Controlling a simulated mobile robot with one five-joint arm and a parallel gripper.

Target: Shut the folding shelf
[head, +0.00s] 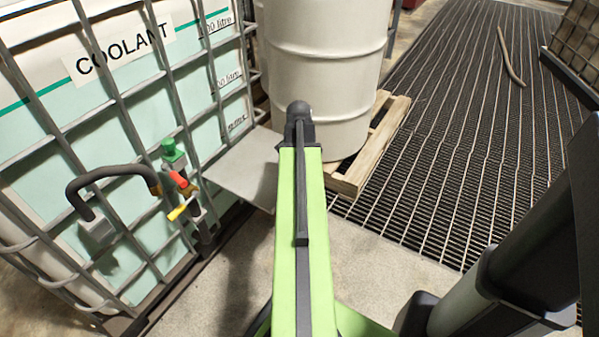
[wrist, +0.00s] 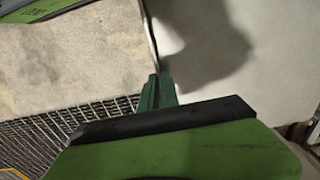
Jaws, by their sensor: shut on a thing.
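The folding shelf (head: 240,165) is a flat pale grey plate. It sticks out from the right end of the coolant tank's wire cage (head: 130,125) in the head view and looks folded out, roughly level. My green arm runs forward over the floor to the shelf's right edge and hides part of it. In the wrist view my green gripper (wrist: 157,92) is shut at the thin edge of the shelf (wrist: 270,60), which fills the right side with a dark shadow on it. In the head view the fingers are hidden behind my arm's dark end.
A cream drum (head: 325,75) stands on a wooden pallet (head: 355,180) just beyond the shelf. A hose and coloured valve (head: 175,165) jut from the cage at left. Floor grating (head: 455,150) with a curved hose lies open at right. Bare concrete (head: 385,275) is in front.

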